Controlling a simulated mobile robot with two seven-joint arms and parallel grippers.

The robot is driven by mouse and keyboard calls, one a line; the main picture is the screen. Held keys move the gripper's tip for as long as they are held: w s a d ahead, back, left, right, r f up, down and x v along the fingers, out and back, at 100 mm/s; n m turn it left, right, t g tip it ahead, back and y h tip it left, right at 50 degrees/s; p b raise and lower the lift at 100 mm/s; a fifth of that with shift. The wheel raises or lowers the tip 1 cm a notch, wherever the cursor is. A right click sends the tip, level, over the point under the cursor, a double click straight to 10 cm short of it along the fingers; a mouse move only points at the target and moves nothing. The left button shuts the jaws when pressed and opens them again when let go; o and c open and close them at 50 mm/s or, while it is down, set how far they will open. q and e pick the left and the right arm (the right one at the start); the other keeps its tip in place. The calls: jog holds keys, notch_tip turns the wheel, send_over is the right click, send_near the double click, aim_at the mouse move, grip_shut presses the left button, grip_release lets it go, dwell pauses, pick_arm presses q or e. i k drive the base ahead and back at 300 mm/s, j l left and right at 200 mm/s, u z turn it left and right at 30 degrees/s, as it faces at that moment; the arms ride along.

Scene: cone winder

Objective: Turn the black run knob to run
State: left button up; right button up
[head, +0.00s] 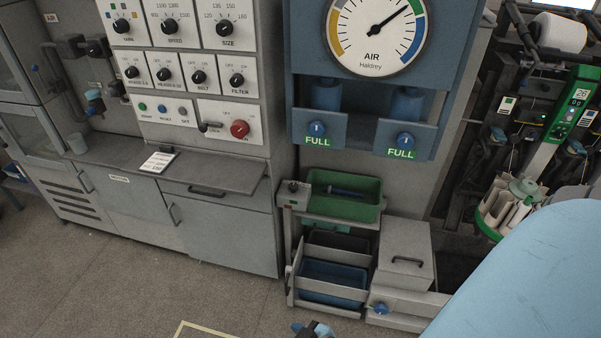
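The grey control panel (188,61) is at the upper left of the head view. It carries two rows of black knobs, among them the speed knob (170,26), the size knob (225,28), the belt knob (199,77) and the filter knob (237,79). Neither gripper can be made out; a small blue and dark piece shows at the bottom edge.
A grey ledge (216,176) with a white card (158,161) juts out below the panel. An air gauge (376,32) hangs to the right, above a green tray (347,205) and a blue bin (331,284). The floor (120,285) at the left is clear.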

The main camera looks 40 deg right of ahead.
aim_at(292, 187)
jog(key=i+j+z, duration=0.25)
jog(key=i+z, duration=0.25)
jog(key=i+j+z, duration=0.35)
jog(key=z, duration=0.15)
jog(key=i+j+z, duration=0.2)
jog(key=i+j, duration=0.25)
jog(key=i+j+z, duration=0.15)
jog(key=i+j, duration=0.25)
jog(key=j, duration=0.15)
